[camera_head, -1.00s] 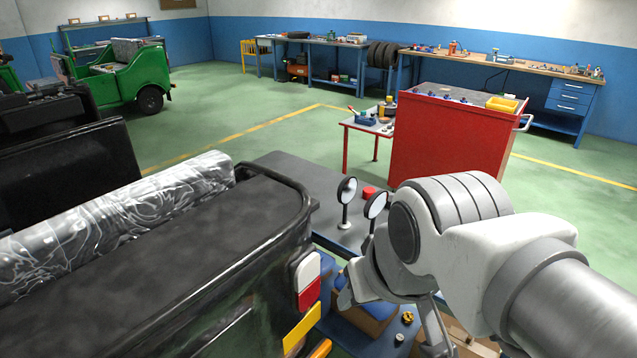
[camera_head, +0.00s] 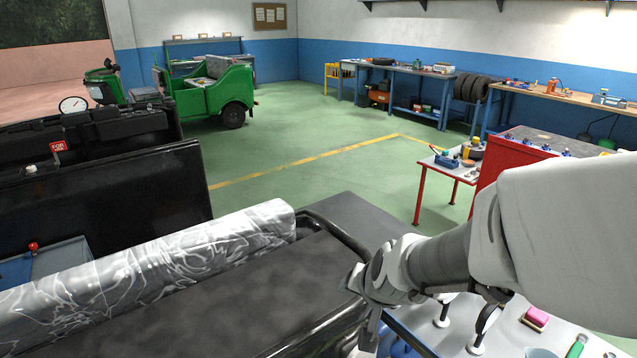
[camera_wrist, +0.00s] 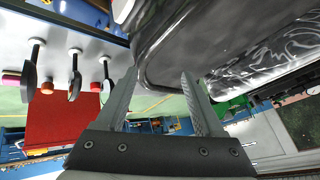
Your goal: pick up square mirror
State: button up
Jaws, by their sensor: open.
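Stalked mirrors with white bases stand on a light-topped bench. In the head view one mirror stand (camera_head: 444,312) and a dark-headed mirror (camera_head: 487,318) show partly behind my arm. The wrist view, turned upside down, shows three mirrors (camera_wrist: 30,72), (camera_wrist: 74,74), (camera_wrist: 106,78) nearly edge-on, so I cannot tell which one is square. My gripper (camera_head: 362,305) is over the black vehicle's rear corner, left of the mirrors. In the wrist view its two fingers (camera_wrist: 158,76) are apart with nothing between them.
The black vehicle (camera_head: 260,300) with a marbled roll (camera_head: 220,245) fills the lower left, close to my gripper. A pink block (camera_head: 537,316) and a green-handled tool (camera_head: 578,346) lie on the bench (camera_head: 420,342). A red cabinet (camera_head: 500,160) stands behind my arm.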

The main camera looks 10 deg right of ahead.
jog(key=w+d+f+m+h+p, duration=0.1)
jog(key=w+d+f+m+h, duration=0.15)
jog(key=d+f, duration=0.2)
jog(key=m+g+h+p, duration=0.1)
jog(key=m+h+p, duration=0.25)
jog(key=h, duration=0.65)
send_near(485, 326)
jog(key=w+b, duration=0.1)
jog(key=b, duration=0.2)
jog(key=d+b, duration=0.1)
jog(key=b, duration=0.2)
jog(key=shift+w+d+r+m+b, duration=0.25)
jog(key=shift+w+d+m+b, duration=0.05)
jog(key=shift+w, duration=0.1)
jog(key=b, duration=0.2)
jog(key=shift+d+f+b, duration=0.2)
jog(key=shift+d+b, duration=0.05)
jog(key=shift+b, duration=0.15)
